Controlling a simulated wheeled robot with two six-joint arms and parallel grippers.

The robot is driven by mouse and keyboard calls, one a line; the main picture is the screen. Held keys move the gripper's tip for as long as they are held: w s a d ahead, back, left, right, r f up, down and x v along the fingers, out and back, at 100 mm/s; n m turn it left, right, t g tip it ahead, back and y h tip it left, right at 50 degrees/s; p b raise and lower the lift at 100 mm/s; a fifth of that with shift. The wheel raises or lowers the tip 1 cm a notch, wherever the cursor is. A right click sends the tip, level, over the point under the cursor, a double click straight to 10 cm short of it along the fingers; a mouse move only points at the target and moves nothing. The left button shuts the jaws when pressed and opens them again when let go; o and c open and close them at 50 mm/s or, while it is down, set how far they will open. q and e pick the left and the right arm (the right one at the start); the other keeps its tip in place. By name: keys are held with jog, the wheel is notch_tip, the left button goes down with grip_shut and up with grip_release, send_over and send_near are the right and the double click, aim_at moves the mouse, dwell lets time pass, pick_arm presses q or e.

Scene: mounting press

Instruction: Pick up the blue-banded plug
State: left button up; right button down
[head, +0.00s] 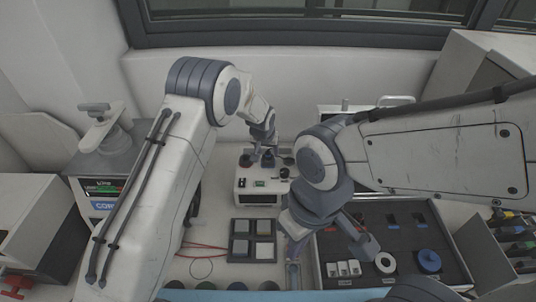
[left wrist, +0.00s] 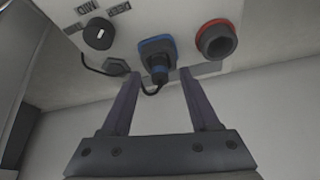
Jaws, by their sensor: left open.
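The blue-banded plug (left wrist: 159,73) sits at a blue-rimmed socket (left wrist: 156,45) in the left wrist view, with a black cable curling from its lower end. My left gripper (left wrist: 160,82) is open, with one finger on each side of the plug and gaps between. In the head view my left gripper (head: 265,150) is over the top of a small white box (head: 258,184), and I cannot make out the plug clearly there. My right gripper (head: 330,250) has its fingers spread apart over the front edge of the dark tray.
In the left wrist view a black knob (left wrist: 99,34) and a red-ringed socket (left wrist: 215,39) flank the plug. The head view shows a dark tray (head: 345,213) with parts at right, a four-pad holder (head: 253,241), and a grey machine (head: 103,165) at left.

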pick_arm(q)
jog(key=shift+f, duration=0.15)
grip_shut()
